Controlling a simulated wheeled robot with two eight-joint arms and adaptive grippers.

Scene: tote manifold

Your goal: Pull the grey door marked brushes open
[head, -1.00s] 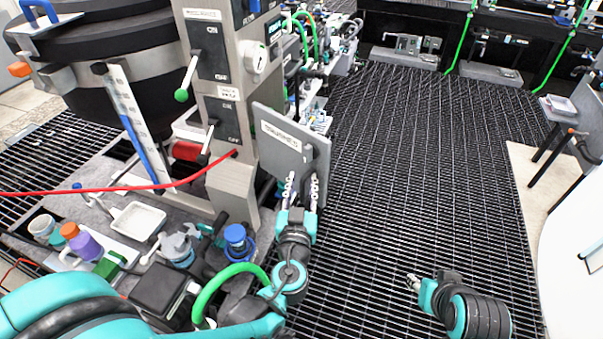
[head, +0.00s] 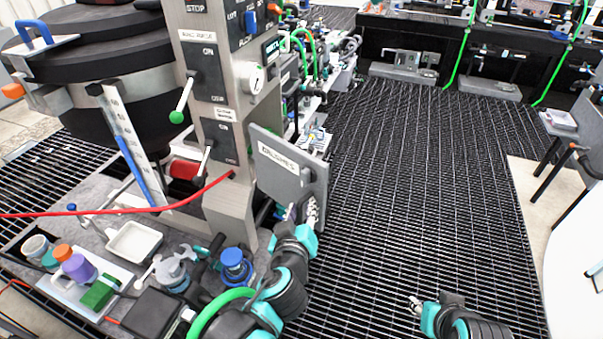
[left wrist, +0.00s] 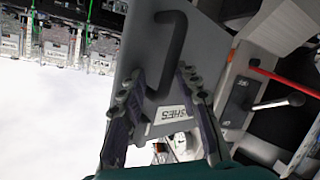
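The grey door (head: 272,178) with a white label reading BRUSHES stands at the right side of the steel column. I cannot tell how far it stands ajar. Its dark bent handle (head: 305,176) is on the right part of its face. My left gripper (head: 301,208) is at the door's lower right, just below the handle. In the left wrist view, its fingers (left wrist: 157,82) are apart, with the handle's (left wrist: 172,45) lower end between them; contact is unclear. The door (left wrist: 140,45) fills the middle there. My right gripper (head: 415,304) is low over the floor, too small to read.
A steel column (head: 222,150) with switches stands left of the door, by a black tank (head: 105,90). A red cable (head: 120,212) crosses in front. A white tray (head: 133,240) and a blue-capped item (head: 235,262) lie below. The grated floor (head: 420,180) to the right is clear.

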